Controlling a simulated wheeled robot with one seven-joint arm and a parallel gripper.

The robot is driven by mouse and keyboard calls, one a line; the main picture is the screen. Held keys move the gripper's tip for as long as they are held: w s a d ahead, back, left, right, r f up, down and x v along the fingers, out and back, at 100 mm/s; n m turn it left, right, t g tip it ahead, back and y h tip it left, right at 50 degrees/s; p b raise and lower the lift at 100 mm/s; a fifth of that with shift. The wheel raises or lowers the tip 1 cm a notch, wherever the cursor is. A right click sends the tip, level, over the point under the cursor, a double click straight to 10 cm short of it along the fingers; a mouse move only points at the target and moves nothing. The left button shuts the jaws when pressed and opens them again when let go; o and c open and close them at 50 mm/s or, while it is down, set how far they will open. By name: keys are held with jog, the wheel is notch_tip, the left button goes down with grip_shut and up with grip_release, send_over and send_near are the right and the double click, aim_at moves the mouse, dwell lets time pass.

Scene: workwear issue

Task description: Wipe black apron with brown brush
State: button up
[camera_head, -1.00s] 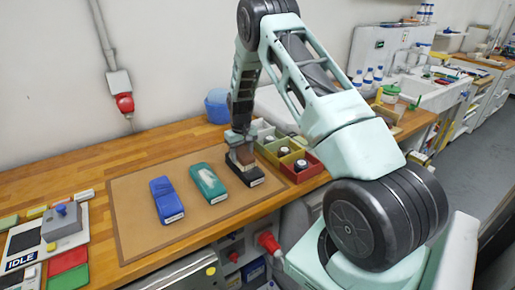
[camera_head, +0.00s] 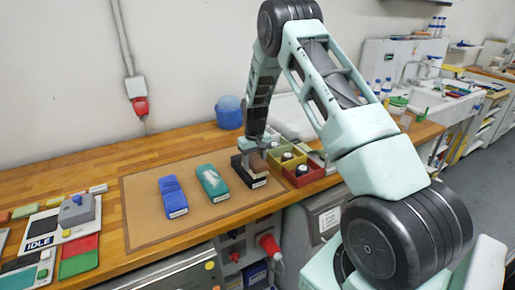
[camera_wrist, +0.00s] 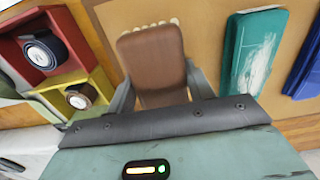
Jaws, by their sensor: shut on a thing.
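The black apron (camera_head: 244,172) lies folded at the right end of the brown mat, with a white label on its near edge. My gripper (camera_head: 256,157) is over it, shut on the brown brush (camera_wrist: 152,60). In the wrist view the brush sits between the two fingers (camera_wrist: 160,95), its pale bristles (camera_wrist: 150,25) just showing at the far edge. In the head view the brush is low at the apron's top; I cannot tell whether the bristles touch. The apron is partly hidden by the gripper and is not clear in the wrist view.
A green folded apron (camera_head: 212,183) with a white smear and a blue one (camera_head: 173,198) lie to the left on the mat (camera_head: 140,225). Red (camera_head: 303,176) and yellow bins with rolled belts stand close to the right. A blue round container (camera_head: 229,112) is behind.

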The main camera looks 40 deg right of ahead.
jog(key=shift+r+p, duration=1.55)
jog(key=shift+r, duration=1.35)
